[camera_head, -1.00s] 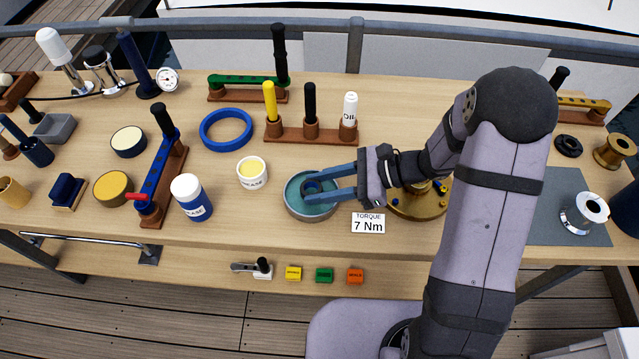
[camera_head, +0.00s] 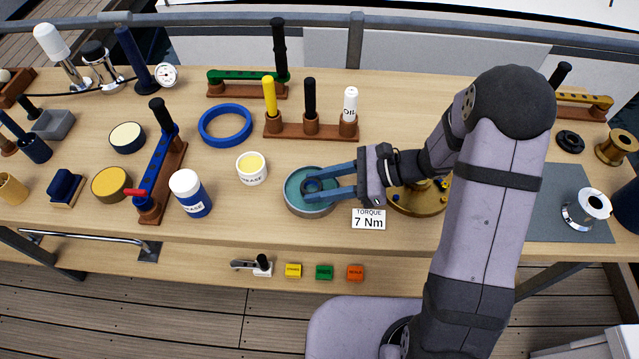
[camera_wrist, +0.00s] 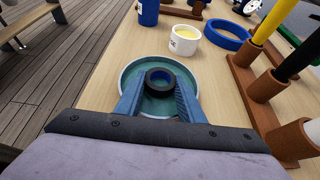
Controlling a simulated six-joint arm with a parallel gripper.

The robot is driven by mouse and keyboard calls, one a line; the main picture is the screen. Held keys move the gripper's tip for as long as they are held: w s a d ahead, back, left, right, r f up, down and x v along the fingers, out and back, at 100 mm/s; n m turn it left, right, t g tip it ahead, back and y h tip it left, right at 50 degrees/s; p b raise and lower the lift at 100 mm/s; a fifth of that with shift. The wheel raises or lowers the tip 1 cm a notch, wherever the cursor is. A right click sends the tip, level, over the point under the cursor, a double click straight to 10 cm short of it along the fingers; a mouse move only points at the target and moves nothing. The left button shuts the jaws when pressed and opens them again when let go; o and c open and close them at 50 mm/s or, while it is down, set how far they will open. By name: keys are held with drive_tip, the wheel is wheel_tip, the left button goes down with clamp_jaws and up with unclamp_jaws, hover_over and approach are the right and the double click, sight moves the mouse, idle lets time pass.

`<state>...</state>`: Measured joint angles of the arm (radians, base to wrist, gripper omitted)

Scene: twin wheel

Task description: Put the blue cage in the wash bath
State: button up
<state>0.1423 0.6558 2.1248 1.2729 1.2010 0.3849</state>
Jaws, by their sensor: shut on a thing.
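The wash bath (camera_head: 292,203) is a round grey dish with teal liquid, near the front middle of the bench. My gripper (camera_head: 311,187) reaches in from the right, its two blue fingers over the dish. It is shut on a small ring, the blue cage (camera_head: 311,184), which looks dark with blue inside. In the wrist view, the cage (camera_wrist: 160,72) sits between the fingertips within the outline of the wash bath (camera_wrist: 127,75). I cannot tell whether the cage touches the liquid or the floor of the dish.
A white grease tub (camera_head: 251,174) stands left of the bath, and a blue ring (camera_head: 226,111) lies behind it. A torque card (camera_head: 368,219) is at the bath's front right. A brass hub (camera_head: 420,205) lies under my wrist. A tool rack (camera_head: 310,135) stands behind.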

drive_tip(key=shift+f, duration=0.35)
drive_tip(key=o, duration=1.2)
drive_tip(key=shift+s, duration=0.1)
drive_tip(key=shift+d, duration=0.2)
drive_tip(key=shift+d+b, duration=0.25)
drive_tip(key=shift+b, duration=0.05)
drive_tip(key=v, duration=0.5)
drive_tip(key=shift+d+r+b, duration=0.3)
drive_tip(key=shift+b, duration=0.1)
drive_tip(key=shift+d+r, duration=0.3)
